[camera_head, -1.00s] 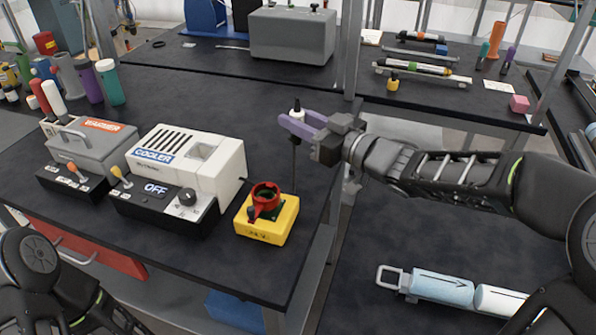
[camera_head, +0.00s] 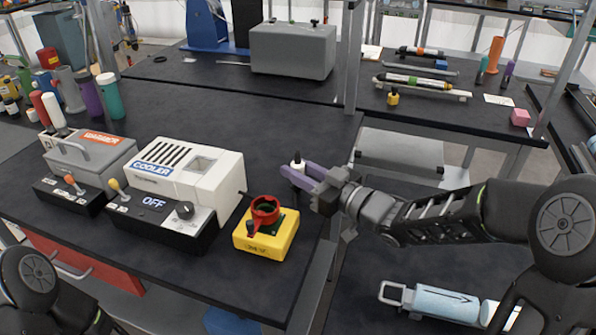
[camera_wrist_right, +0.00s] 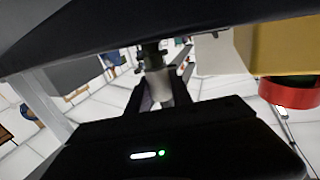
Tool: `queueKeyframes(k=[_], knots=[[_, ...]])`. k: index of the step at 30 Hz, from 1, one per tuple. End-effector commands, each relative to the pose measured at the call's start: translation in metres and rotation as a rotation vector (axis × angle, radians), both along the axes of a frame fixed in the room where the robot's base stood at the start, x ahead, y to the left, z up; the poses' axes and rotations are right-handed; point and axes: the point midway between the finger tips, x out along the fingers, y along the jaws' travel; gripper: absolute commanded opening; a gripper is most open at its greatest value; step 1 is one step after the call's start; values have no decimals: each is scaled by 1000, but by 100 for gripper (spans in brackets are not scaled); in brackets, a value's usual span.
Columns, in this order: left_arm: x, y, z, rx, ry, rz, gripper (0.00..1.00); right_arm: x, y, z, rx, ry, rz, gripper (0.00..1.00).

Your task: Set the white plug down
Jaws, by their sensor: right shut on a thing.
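The white plug (camera_head: 298,164), with a black top, is upright between the purple fingers of my right gripper (camera_head: 303,174). The gripper is shut on it, low over the right side of the black bench (camera_head: 205,100). I cannot tell whether the plug's bottom touches the bench. In the right wrist view the white plug (camera_wrist_right: 158,86) shows between the fingers, partly hidden by the gripper body. Only links of my left arm show at the lower left; its gripper is out of view.
The yellow box with a red ring (camera_head: 266,236) stands just in front of the plug. Several bottles (camera_head: 109,95) are at the far left. The bench behind the plug is clear.

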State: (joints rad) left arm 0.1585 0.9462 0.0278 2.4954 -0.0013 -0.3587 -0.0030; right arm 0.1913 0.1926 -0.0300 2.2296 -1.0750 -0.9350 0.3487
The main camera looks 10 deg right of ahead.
Motion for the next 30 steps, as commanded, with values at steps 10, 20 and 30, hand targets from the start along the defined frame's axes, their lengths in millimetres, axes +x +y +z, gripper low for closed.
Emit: queueKeyframes(k=[10,20,30], knots=[[0,0,-3,0,0,0,22,0,0,-3,0,-3,0,0],[0,0,-4,0,0,0,22,0,0,-5,0,-1,0,46],[0,0,-1,0,0,0,22,0,0,-2,0,-3,0,48]])
